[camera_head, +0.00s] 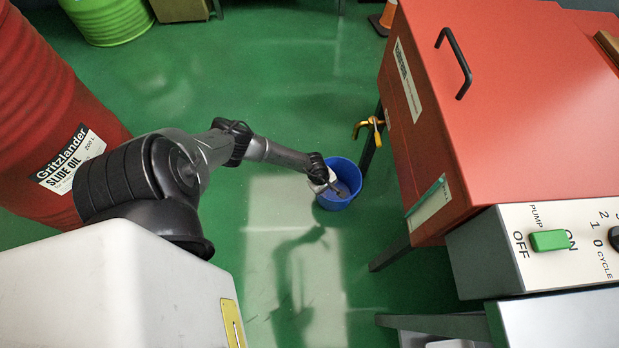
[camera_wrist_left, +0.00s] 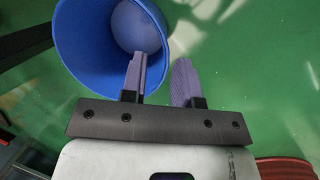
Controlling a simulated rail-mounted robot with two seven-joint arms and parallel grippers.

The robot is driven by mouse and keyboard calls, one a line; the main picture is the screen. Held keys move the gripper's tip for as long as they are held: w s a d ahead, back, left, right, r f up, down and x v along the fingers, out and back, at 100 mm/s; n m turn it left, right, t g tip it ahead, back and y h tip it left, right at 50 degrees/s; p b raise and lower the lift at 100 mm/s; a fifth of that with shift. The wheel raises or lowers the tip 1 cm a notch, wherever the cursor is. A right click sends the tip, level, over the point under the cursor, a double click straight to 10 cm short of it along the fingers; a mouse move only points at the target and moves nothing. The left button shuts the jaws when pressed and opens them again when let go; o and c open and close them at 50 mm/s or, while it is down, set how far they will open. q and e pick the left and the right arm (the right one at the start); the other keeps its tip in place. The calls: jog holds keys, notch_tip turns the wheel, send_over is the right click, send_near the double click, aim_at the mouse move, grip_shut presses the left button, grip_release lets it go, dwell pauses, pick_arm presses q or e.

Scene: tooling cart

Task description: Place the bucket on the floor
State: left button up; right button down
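The blue bucket (camera_head: 348,200) is upright, low over or on the green floor (camera_head: 262,222), left of the red machine; I cannot tell for certain whether its base touches the floor. My left gripper (camera_head: 337,188) is at the bucket's rim, its arm reaching in from the left. In the left wrist view, the bucket (camera_wrist_left: 80,45) is at upper left. There the left gripper (camera_wrist_left: 159,78) has one purple finger over the bucket's opening and the other outside its wall. A gap shows between the fingers, and they look apart from the wall. My right gripper is out of view.
The red machine (camera_head: 520,110) with a black handle stands at right, above its control panel (camera_head: 550,240). A red oil drum (camera_head: 60,120) is at left and a green drum (camera_head: 108,18) at the back. Open green floor lies behind the bucket.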

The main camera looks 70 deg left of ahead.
pick_arm(q)
jog(key=w+d+r+n+t+h, duration=0.2)
jog(key=d+n+t, duration=0.1)
jog(key=d, duration=0.5)
jog(key=w+d+r+n+t+h, duration=0.2)
jog(key=d+r+n, duration=0.1)
jog(key=d, duration=0.4)
jog(key=w+d+r+n+t+y, duration=0.2)
jog(key=d+r+n+t+y, duration=0.4)
jog(key=r+n, duration=0.95)
jog(key=s+r+n+g, duration=0.2)
jog(key=s+n+g, duration=0.3)
jog(key=s+n, duration=0.5)
jog(key=s+d+r+n+g, duration=0.1)
jog(key=s+r+n+g, duration=0.2)
jog(key=s+n, duration=0.8)
jog(key=n+g, duration=0.2)
jog(key=n, duration=0.4)
jog(key=shift+d+r, duration=0.2)
jog(key=shift+d, duration=0.1)
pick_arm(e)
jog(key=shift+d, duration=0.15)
pick_arm(q)
jog(key=shift+n, duration=0.25)
